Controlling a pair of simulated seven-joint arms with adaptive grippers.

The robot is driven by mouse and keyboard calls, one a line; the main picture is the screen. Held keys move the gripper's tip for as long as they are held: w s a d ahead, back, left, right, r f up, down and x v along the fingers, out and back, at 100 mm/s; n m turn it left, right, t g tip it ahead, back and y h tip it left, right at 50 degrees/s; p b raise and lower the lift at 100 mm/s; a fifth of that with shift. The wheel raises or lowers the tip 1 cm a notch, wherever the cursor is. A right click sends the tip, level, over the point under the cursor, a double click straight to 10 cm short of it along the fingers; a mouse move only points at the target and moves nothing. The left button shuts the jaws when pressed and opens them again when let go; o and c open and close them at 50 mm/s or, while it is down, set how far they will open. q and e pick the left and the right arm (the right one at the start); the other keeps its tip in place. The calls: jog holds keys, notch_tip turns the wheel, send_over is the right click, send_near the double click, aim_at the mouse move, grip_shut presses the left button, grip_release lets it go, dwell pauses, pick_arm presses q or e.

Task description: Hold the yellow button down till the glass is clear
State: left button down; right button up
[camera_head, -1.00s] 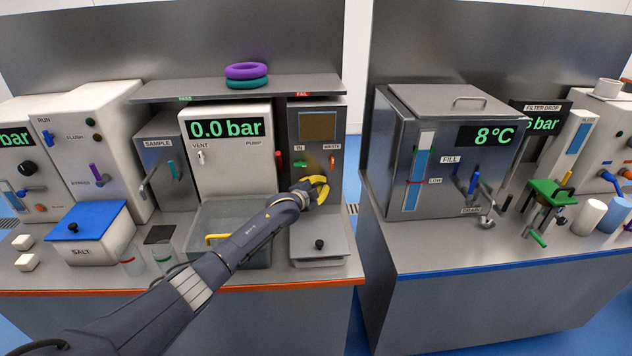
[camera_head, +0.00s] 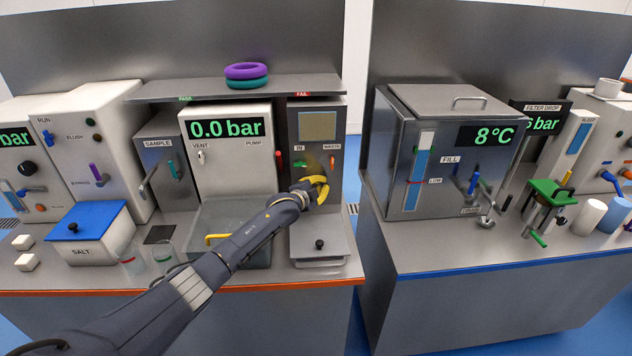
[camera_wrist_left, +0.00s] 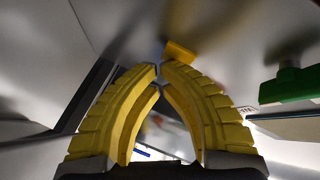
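My left gripper (camera_head: 320,184) is in front of the grey unit (camera_head: 294,125) marked IN and WASTE. Its yellow fingers are shut, with the tips together and nothing between them, as the left wrist view (camera_wrist_left: 159,66) shows. The yellow button (camera_wrist_left: 180,50) is right at the fingertips in that view; I cannot tell how far it is pressed. In the head view the gripper hides the button. The glass (camera_head: 317,126) is the small window high on the grey unit, and it looks pale grey. My right gripper is not in view.
A green handle (camera_head: 300,163) and an orange handle (camera_head: 332,162) sit close above the gripper. A lidded tray (camera_head: 319,250) with a black knob is below. A clear tub (camera_head: 205,218) with a yellow handle stands to the left, behind my forearm.

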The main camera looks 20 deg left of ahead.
pick_arm(q)
jog(key=shift+s+d, duration=0.1)
jog(key=shift+s, duration=0.1)
dwell(0.7)
jog(key=shift+s+d, duration=0.2)
jog(key=shift+s, duration=0.45)
jog(key=shift+s+d, duration=0.3)
jog(key=shift+s, duration=0.5)
jog(key=shift+s+d, duration=0.35)
jog(key=shift+s, duration=0.4)
jog(key=shift+s+d, duration=0.3)
jog(key=shift+s, duration=0.5)
